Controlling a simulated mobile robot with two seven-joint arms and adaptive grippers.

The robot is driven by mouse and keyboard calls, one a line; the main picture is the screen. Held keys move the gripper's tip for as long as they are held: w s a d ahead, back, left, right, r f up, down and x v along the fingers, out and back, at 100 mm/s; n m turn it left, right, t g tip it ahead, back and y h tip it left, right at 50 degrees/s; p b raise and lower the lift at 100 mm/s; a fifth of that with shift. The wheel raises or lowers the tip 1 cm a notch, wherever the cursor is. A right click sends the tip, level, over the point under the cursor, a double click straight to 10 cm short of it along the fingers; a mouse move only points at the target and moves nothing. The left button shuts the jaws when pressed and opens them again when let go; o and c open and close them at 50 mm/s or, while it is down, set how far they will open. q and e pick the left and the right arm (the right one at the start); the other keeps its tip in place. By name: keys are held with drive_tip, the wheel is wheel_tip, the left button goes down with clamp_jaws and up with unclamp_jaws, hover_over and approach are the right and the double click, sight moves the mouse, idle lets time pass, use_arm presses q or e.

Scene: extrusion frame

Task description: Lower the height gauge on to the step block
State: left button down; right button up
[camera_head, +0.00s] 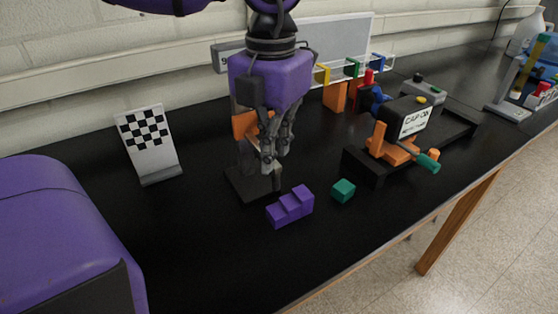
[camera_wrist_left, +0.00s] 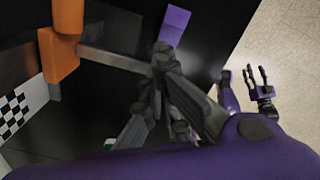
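The height gauge shows an orange part (camera_head: 244,124) behind my left gripper and a black base (camera_head: 240,186) on the bench. In the left wrist view its orange parts (camera_wrist_left: 58,62) and grey bar (camera_wrist_left: 112,60) show; the bar runs to my fingers. The purple step block (camera_head: 290,208) sits on the bench, right of the base, and shows in the wrist view (camera_wrist_left: 173,24). My left gripper (camera_head: 275,160) points down in front of the gauge; its fingers cover the bar's end, so its grip is unclear. My right gripper (camera_wrist_left: 260,80) shows only in the wrist view, fingers apart and empty.
A green cube (camera_head: 343,190) lies right of the step block. A fixture with a labelled black box (camera_head: 405,115) and green handle stands further right. A checkerboard plate (camera_head: 148,140) stands at left.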

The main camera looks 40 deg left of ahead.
use_arm(q)
drive_tip(key=shift+f+b, duration=0.8)
drive_tip(key=shift+f, duration=0.65)
use_arm(e)
drive_tip(key=shift+s+f, duration=0.35)
drive_tip(key=shift+f, duration=0.5)
use_arm(q)
drive_tip(key=shift+f+b, duration=1.15)
drive_tip(key=shift+f, duration=0.6)
drive_tip(key=shift+r, duration=0.1)
use_arm(e)
drive_tip(key=shift+s+a+f, duration=0.1)
drive_tip(key=shift+a+f, duration=0.05)
drive_tip(key=shift+f, duration=0.35)
drive_tip(key=shift+s+a+f, duration=0.1)
drive_tip(key=shift+f, duration=0.35)
use_arm(q)
drive_tip(key=shift+r+p, duration=1.75)
drive_tip(key=shift+r, duration=2.25)
use_arm(e)
drive_tip(key=r, duration=0.1)
drive_tip(key=w+r, duration=0.2)
drive_tip(key=shift+r, duration=0.4)
drive_tip(key=shift+s, duration=0.1)
